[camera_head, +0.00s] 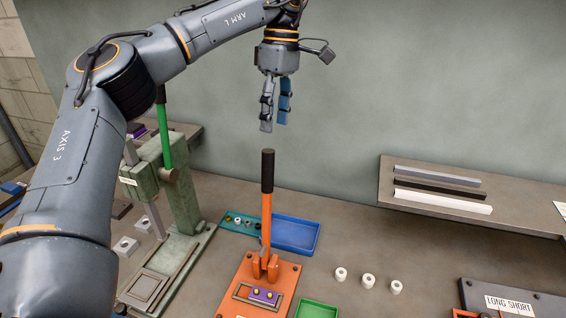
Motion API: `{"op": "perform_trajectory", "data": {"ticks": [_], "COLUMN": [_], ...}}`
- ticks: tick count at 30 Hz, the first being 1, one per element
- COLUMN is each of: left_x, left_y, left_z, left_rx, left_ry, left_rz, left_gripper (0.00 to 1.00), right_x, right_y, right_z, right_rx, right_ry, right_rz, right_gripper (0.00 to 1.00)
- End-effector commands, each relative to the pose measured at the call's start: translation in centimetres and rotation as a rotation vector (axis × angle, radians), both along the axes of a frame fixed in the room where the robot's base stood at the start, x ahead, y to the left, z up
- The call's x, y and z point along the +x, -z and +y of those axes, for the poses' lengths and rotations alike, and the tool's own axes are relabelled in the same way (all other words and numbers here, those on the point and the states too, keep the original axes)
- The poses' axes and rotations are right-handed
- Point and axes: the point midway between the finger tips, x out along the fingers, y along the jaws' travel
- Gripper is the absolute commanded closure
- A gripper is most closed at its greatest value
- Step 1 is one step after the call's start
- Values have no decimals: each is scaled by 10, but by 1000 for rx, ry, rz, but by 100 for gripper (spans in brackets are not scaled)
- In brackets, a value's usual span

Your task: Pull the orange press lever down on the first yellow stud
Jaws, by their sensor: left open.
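The orange press lever (266,215) stands almost upright on its orange base plate (284,277), with a black grip at its top. A purple block (262,295) lies in a frame at the front of the plate and carries yellow studs (256,293). My left gripper (274,127) hangs fingers down above the black grip, apart from it. Its fingers are parted with nothing between them. My right gripper is not in view.
A green press (176,185) with a green lever stands at the left, partly behind my left arm. A blue tray (296,234), a teal tray (240,222) and a green tray (318,310) surround the orange press. Three white cylinders (368,280) stand to the right. A shelf (490,220) holds bars.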

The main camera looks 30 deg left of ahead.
Motion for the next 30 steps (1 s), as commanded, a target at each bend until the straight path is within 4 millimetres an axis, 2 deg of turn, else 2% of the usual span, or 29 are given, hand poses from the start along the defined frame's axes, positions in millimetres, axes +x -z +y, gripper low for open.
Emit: {"op": "perform_trajectory", "data": {"ticks": [2,5,12,15,19,25,30], "left_x": [-1,-3,-12,-16,-20,-24,-25], "left_y": [4,16,65,84,106,127,134], "left_z": [1,1,1,1,0,1,0], "left_rx": [2,1,0,0,1,1,1], "left_ry": [-2,0,0,0,0,-2,-1], "left_rz": [2,5,6,5,5,3,0], "left_gripper": [52,52,52,52,52,52,52], "right_x": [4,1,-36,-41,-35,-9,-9], "right_y": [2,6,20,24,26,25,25], "right_z": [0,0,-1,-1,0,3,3], "right_rx": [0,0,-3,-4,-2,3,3], "right_ry": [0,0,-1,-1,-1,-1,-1], "right_rz": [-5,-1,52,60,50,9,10], "right_gripper": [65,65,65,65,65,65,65]}}
